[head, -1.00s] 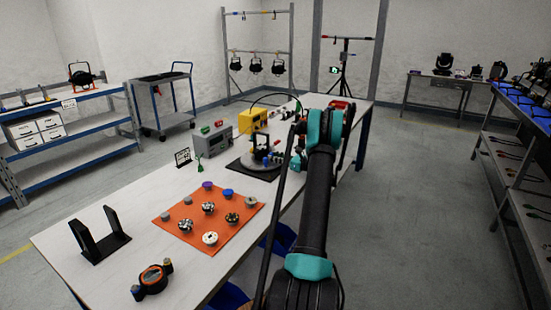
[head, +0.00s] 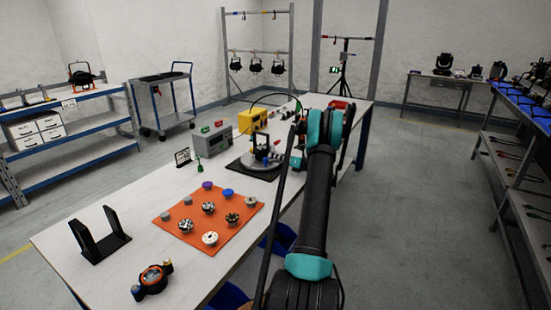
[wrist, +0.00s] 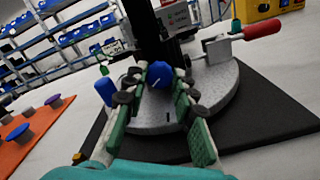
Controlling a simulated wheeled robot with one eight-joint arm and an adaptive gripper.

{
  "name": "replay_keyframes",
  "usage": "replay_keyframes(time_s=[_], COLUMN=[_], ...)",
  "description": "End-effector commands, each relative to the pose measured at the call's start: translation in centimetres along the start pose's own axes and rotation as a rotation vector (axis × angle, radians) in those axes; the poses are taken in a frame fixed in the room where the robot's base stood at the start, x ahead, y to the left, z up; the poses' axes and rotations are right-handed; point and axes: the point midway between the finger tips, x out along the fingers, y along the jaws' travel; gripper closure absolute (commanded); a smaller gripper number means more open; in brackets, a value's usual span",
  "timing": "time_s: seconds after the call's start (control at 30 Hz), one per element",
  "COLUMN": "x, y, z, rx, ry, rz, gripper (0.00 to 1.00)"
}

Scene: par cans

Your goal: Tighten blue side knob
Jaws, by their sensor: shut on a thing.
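The blue side knob (wrist: 158,72) is in the wrist view, on the side of a dark upright part (wrist: 150,32) that stands on a round grey plate (wrist: 215,95). My gripper (wrist: 158,82) has its green-padded fingers on either side of the knob and is shut on it. A second blue piece (wrist: 105,86) shows just left of the left finger. In the head view the dark fixture (head: 261,142) stands on the round plate at the far part of the bench. My arm comes in from the right, and the knob is hard to make out there.
A red-handled clamp (wrist: 258,25) sits at the plate's right in the wrist view. A black mat (wrist: 270,120) lies under the plate.

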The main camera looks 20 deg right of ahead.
Motion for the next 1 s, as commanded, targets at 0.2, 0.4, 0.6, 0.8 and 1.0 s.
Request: replay_keyframes(time_s=[0.2,0.4,0.6,0.8,1.0], x=[-0.07,-0.08,-0.08,-0.08,-0.06], y=[-0.07,-0.07,-0.08,-0.07,-0.07], z=[0.01,0.01,0.01,0.01,0.00], rx=[0.063,0.079,0.079,0.079,0.078], ry=[0.000,0.000,0.000,0.000,0.000], rz=[-0.001,-0.001,-0.001,-0.001,-0.001], gripper=[1.00,1.00,1.00,0.62,0.52])
